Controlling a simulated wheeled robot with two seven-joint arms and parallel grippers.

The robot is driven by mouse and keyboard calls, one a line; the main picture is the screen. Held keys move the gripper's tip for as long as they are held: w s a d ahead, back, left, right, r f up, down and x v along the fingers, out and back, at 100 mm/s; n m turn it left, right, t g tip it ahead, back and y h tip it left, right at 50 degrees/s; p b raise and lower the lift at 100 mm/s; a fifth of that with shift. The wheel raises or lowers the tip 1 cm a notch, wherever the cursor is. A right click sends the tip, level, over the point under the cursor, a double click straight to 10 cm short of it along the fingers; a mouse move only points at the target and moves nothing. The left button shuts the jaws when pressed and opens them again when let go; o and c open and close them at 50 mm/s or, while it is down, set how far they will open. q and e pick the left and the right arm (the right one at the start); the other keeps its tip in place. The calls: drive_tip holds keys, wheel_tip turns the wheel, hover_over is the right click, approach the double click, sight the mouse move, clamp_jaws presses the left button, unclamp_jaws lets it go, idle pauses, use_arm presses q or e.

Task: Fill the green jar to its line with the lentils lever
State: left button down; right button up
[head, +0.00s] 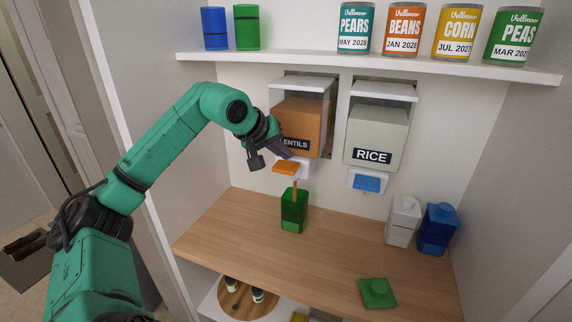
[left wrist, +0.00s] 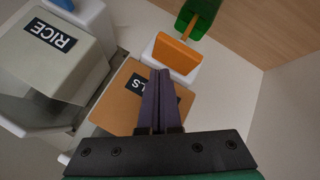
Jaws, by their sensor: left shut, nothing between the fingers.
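The lentils dispenser (head: 297,115) has an orange-brown bin, its label partly hidden by my left gripper. Its orange lever (head: 285,168) sticks out below and also shows in the left wrist view (left wrist: 176,54). A thin orange-brown stream runs from beneath the lever into the open green jar (head: 293,214). The jar stands upright on the wooden counter; its top shows in the left wrist view (left wrist: 197,17). I cannot make out its line or fill level. My left gripper (head: 287,153) is shut and empty, fingertips at the lever; contact is unclear. My right gripper is out of view.
The rice dispenser (head: 376,130) with a blue lever (head: 367,184) hangs to the right. A white jar (head: 402,222) and a blue jar (head: 437,230) stand at the counter's right. A green lid (head: 377,293) lies near its front edge. Cans line the shelf (head: 370,63) above.

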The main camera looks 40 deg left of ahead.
sight(284, 167)
use_arm(q)
wheel_tip(284, 167, up, 5)
drive_tip(key=p, duration=0.4)
drive_tip(key=shift+r+p, duration=0.1)
drive_tip(key=shift+p, duration=0.2)
idle(0.4)
